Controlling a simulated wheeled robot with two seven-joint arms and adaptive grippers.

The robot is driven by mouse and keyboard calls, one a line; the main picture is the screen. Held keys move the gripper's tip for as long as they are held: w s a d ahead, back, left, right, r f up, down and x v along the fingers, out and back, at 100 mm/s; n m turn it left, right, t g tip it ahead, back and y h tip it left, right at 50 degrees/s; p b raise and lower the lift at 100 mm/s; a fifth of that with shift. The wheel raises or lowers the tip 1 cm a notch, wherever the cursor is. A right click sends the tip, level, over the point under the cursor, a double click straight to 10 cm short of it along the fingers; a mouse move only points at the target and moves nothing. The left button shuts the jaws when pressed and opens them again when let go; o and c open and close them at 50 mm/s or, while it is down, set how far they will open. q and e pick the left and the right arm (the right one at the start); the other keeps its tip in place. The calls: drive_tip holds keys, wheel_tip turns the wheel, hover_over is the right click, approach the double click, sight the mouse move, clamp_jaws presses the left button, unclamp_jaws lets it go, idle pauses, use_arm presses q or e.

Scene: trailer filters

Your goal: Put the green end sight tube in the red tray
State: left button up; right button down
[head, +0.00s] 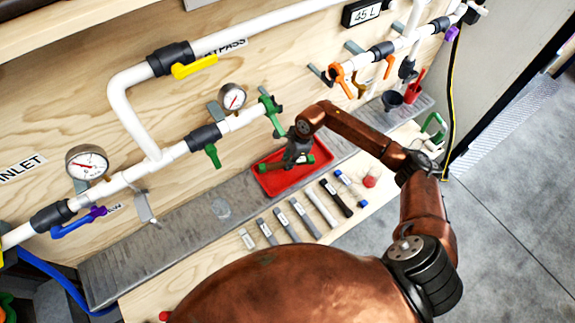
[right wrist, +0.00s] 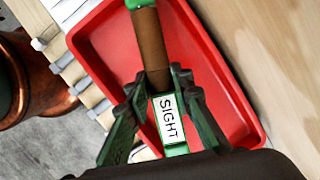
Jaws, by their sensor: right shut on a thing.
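The sight tube (right wrist: 150,42) has a brown middle, green ends and a white label reading SIGHT. In the head view its green ends (head: 263,167) show on either side of my right gripper (head: 294,160). In the right wrist view my right gripper (right wrist: 163,82) is shut around the tube near its label. The tube is over the red tray (head: 288,183), within its outline in the head view; the tray also shows behind the tube in the right wrist view (right wrist: 228,105). I cannot tell whether the tube touches the tray floor. My left gripper is not in view.
Several grey and dark parts (head: 303,217) lie in a row in front of the tray. White pipes (head: 130,95) with gauges (head: 232,96) and coloured valve handles run along the wooden wall behind. A red cup (head: 414,92) and a dark cup (head: 392,99) stand at right.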

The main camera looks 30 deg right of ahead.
drive_tip(key=shift+d+x, duration=0.2)
drive_tip(key=shift+x, duration=0.65)
drive_tip(key=shift+d+x, duration=0.2)
drive_tip(key=shift+x, duration=0.65)
drive_tip(key=shift+f+b, duration=0.15)
drive_tip(key=shift+b, duration=0.15)
drive_tip(key=c, duration=2.2)
unclamp_jaws()
drive_tip(key=shift+f, duration=0.15)
drive_tip(key=o, duration=0.5)
drive_tip(key=shift+d+r, duration=0.2)
drive_tip(key=shift+r, duration=0.45)
drive_tip(key=v, duration=0.2)
drive_tip(key=p+v, duration=0.1)
drive_tip(key=v, duration=0.1)
drive_tip(key=shift+s+d+r, duration=0.15)
drive_tip(key=shift+s+d, duration=0.1)
drive_tip(key=shift+d, duration=0.2)
drive_tip(key=s+d, duration=0.1)
drive_tip(key=d, duration=0.2)
drive_tip(key=s+d, duration=0.2)
drive_tip(key=d, duration=0.1)
drive_tip(key=s+d, duration=0.2)
drive_tip(key=d, duration=0.2)
drive_tip(key=shift+a, duration=0.1)
